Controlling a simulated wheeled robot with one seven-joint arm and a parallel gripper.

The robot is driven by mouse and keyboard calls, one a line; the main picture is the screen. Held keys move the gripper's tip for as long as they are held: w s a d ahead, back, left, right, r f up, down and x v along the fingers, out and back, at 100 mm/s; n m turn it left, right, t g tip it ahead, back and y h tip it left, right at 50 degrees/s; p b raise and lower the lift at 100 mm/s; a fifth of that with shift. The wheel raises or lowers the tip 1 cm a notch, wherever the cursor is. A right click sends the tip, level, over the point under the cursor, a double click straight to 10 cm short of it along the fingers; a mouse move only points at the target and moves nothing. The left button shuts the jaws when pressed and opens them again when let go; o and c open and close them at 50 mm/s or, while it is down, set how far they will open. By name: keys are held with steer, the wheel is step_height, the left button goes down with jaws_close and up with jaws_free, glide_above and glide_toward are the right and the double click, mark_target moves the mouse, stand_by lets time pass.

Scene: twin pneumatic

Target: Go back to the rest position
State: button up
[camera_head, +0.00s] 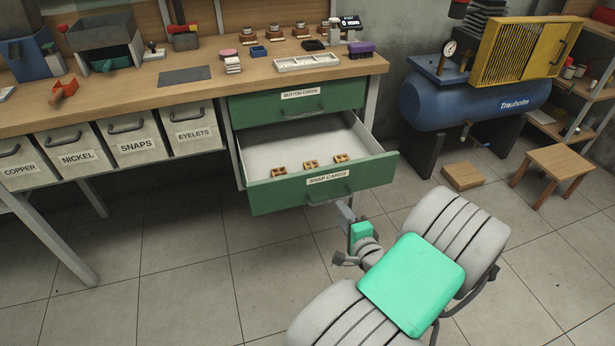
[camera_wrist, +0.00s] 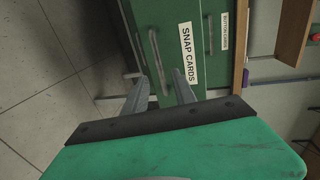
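The lower green drawer, labelled SNAP CARDS (camera_head: 262,195), is pulled out of the bench and holds several small tan pieces (camera_head: 311,164) in a row. Its grey bar handle (camera_head: 328,198) is on the front face and also shows in the wrist view (camera_wrist: 157,62). My gripper (camera_head: 345,210) is just in front of the drawer face, close to the handle's right end in the head view. In the wrist view my gripper (camera_wrist: 161,78) has its two fingers apart, with the handle lying between and beyond their tips. I cannot tell whether a finger touches the handle.
The BUTTON CARDS drawer (camera_head: 299,98) above is closed. Labelled bins (camera_head: 135,136) hang under the bench (camera_head: 140,92) to the left. At right are a blue compressor (camera_head: 475,104), a cardboard box (camera_head: 462,177) and a wooden stool (camera_head: 560,161). The tiled floor (camera_head: 180,260) at front left is clear.

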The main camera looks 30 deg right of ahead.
steer(key=w+a+r+n+g+y+p, duration=0.35)
steer(key=a+r+n+p, duration=0.3)
steer(key=a, duration=0.25)
steer(key=w+a+r+n+g+y+p, duration=0.2)
steer(key=a+r+n+g+y+p, duration=0.15)
steer(key=a+r+n+p, duration=0.4)
steer(key=s+a+r+n+g+h+p, duration=0.1)
steer(key=s+a+r+n+g+p, duration=0.1)
steer(key=r, duration=0.8)
steer(key=s+a+r+n+g+h+p, duration=0.1)
steer(key=s+a+r+n+p, duration=0.4)
steer(key=r, duration=0.5)
steer(key=s+a+g+p, duration=0.1)
steer(key=s+a+p, duration=0.1)
steer(key=a, duration=0.1)
steer(key=shift+s+a+r+g+h, duration=0.2)
steer(key=shift+s+r+g+h, duration=0.1)
steer(key=shift+r+g+h, duration=0.1)
